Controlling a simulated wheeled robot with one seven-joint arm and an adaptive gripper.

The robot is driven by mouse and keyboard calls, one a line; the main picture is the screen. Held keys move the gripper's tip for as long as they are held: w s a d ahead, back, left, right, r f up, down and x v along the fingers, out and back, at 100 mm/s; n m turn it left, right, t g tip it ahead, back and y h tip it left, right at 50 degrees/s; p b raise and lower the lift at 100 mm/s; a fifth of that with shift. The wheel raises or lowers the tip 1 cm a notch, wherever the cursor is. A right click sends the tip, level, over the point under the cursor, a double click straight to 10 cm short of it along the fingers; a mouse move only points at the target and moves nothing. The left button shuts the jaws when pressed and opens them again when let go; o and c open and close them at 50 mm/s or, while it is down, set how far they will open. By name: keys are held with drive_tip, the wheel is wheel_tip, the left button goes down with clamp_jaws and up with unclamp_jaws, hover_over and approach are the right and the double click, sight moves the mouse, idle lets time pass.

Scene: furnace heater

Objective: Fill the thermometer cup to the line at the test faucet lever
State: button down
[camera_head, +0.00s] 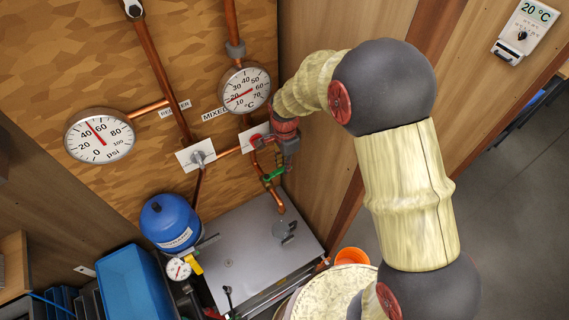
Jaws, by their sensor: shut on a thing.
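The test faucet has a green lever (273,174) on a copper pipe at the lower middle of the wall. My gripper (287,163) is at the lever's right end, small in view and partly hidden by its own wrist; it is shut on the lever. The copper spout (279,204) runs down below the lever. A small grey cup-like thing (284,231), which looks like the thermometer cup, stands on the grey metal top (245,255) under the spout. Its line and water level are too small to make out.
A psi gauge (100,135) and a °C gauge (245,88) are on the wooden wall. A blue tank (170,222) and a blue bin (137,283) stand at lower left. An orange bucket (352,256) is right of the metal top. A wall thermostat (525,28) reads 20 °C.

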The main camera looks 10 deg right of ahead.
drive_tip(key=shift+s+m+b, duration=0.3)
drive_tip(key=shift+s+m, duration=0.35)
drive_tip(key=shift+m, duration=0.5)
drive_tip(key=shift+s+m+b, duration=0.25)
drive_tip(key=shift+s+m, duration=0.45)
drive_tip(key=shift+m, duration=0.4)
drive_tip(key=shift+s+m+b, duration=0.3)
drive_tip(key=shift+s+m, duration=0.35)
drive_tip(key=shift+m, duration=0.5)
drive_tip(key=c, duration=1.8)
unclamp_jaws()
drive_tip(key=shift+o, duration=0.2)
drive_tip(key=shift+r, duration=0.1)
wheel_tip(320, 180, up, 12)
